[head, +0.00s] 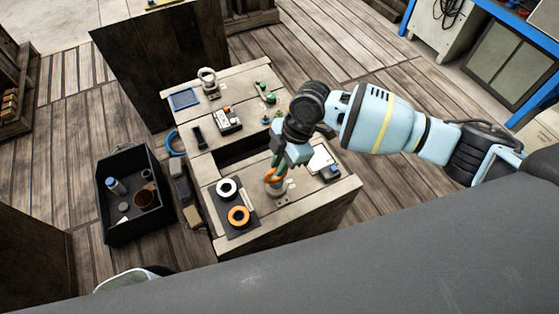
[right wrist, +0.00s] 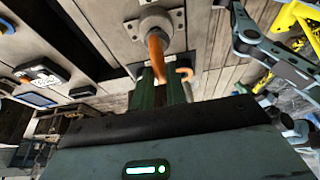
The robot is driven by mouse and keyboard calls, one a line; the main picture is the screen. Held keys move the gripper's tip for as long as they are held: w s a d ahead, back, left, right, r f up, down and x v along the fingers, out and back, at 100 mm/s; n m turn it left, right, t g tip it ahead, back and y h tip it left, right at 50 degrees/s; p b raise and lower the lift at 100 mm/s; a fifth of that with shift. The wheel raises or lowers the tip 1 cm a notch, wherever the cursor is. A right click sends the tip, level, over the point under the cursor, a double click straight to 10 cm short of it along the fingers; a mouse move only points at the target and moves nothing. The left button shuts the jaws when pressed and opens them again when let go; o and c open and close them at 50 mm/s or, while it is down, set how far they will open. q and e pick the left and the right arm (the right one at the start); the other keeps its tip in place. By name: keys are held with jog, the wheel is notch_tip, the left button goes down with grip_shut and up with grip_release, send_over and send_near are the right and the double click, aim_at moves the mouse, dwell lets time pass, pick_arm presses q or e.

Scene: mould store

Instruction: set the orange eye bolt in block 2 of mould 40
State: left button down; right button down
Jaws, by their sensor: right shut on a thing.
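The orange eye bolt (head: 272,176) is in the jaws of my right gripper (head: 277,160), at the front of the wooden mould top. Its lower end meets a grey round block (head: 277,190). In the right wrist view the bolt's orange shank (right wrist: 155,55) runs between the green fingers (right wrist: 160,92) to the middle of the grey block (right wrist: 153,25). Part of the eye shows right of the fingers. How deep the shank sits is hidden. A pale eye piece stands on another grey block (head: 211,90) at the back. No mould or block number is readable. My left gripper is not in view.
A dark mat (head: 233,228) with a white ring (head: 227,187) and an orange ring (head: 238,215) lies left of the grey block. A rectangular opening (head: 243,155) lies behind. A white pad (head: 322,160) lies right. A black crate (head: 133,232) stands on the floor left.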

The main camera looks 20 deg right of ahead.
dwell(0.3)
jog(key=shift+f, duration=0.1)
dwell(0.3)
jog(key=shift+f, duration=0.3)
dwell(0.3)
jog(key=c, duration=1.3)
grip_release()
